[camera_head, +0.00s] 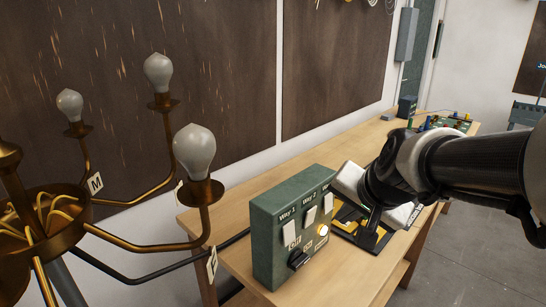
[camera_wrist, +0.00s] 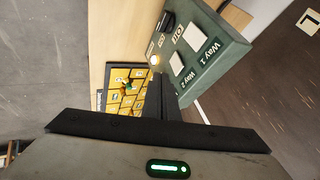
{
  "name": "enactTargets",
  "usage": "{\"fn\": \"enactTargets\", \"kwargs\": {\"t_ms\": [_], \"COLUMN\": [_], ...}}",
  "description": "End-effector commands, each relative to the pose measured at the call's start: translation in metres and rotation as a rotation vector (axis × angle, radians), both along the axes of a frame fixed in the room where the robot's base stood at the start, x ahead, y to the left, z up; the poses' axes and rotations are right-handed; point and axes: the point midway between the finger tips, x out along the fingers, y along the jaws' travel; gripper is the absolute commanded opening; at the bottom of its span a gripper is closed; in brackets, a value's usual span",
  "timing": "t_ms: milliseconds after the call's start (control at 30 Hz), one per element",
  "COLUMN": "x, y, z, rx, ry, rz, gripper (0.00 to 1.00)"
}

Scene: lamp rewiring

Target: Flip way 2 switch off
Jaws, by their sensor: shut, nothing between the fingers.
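The green switch box (camera_head: 267,240) stands on the wooden bench, its sloped face turned to the right. The way 2 switch (camera_head: 310,216) is a pale rocker under the "Way 2" label, beside the way 1 switch (camera_head: 291,233). Which way it is tipped is too small to tell. In the wrist view the way 2 switch (camera_wrist: 177,64) shows just beyond my fingers, beside the lit round lamp (camera_wrist: 155,60). My gripper (camera_wrist: 162,84) is shut and empty, close to the box's third-way end, which it partly hides. I cannot tell if it touches the box.
A brass chandelier (camera_head: 150,246) with pale bulbs stands left of the box. A black mat with yellow cells (camera_head: 345,214) lies beyond the box, under my gripper. Small parts (camera_head: 450,122) sit at the bench's far end. The bench front (camera_head: 345,280) is clear.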

Motion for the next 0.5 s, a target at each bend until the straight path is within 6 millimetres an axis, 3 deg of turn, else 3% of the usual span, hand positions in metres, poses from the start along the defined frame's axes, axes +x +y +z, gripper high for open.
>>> {"fn": "enactTargets", "kwargs": {"t_ms": [500], "x": [0.0063], "y": [-0.0033], "z": [-0.0039], "rx": [0.015], "ry": [-0.006], "rz": [-0.027], "gripper": [0.0]}}
